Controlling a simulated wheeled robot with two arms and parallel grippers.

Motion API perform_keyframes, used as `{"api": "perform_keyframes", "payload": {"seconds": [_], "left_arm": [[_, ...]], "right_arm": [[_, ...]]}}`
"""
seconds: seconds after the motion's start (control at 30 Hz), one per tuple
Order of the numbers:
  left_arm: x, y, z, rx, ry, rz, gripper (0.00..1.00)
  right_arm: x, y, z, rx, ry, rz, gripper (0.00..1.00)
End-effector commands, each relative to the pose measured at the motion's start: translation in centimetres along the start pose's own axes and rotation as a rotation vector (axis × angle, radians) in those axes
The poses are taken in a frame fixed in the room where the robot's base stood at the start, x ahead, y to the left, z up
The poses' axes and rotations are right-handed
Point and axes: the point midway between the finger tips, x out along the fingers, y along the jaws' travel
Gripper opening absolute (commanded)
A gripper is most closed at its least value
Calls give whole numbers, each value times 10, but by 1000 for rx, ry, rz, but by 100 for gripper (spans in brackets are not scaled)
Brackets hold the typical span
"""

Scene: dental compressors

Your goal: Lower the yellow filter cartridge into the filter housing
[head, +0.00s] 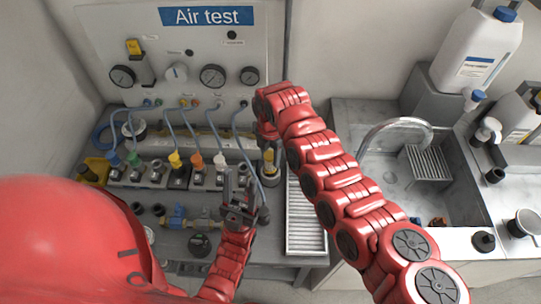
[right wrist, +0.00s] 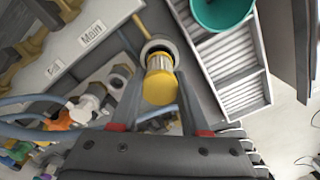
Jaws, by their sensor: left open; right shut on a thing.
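The yellow filter cartridge (right wrist: 160,86) is between the fingers of my right gripper (right wrist: 158,92), its yellow cap facing the right wrist camera. In the head view the cartridge (head: 269,155) shows below the right wrist, roughly upright. The filter housing (right wrist: 151,46) is a pale round ring just beyond the cartridge's far end. In the head view the housing (head: 270,176) is directly below the cartridge. I cannot tell whether the cartridge's lower end is inside its opening. My left gripper (head: 241,207) is open and empty, in front and to the left of the housing.
A row of valve blocks with coloured fittings (head: 175,160) and blue hoses lies left of the housing. A ribbed white tray (head: 306,225) is to its right, then the sink (head: 395,175). The gauge panel (head: 180,50) is behind.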

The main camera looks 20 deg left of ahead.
Motion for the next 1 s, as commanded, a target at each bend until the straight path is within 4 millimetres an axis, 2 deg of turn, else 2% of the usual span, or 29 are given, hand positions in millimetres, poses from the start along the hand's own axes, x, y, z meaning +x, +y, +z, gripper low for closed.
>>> {"api": "perform_keyframes", "payload": {"seconds": [1.0], "left_arm": [[-28,1,5,0,0,0,50]], "right_arm": [[38,-1,0,0,0,-2,0]]}}
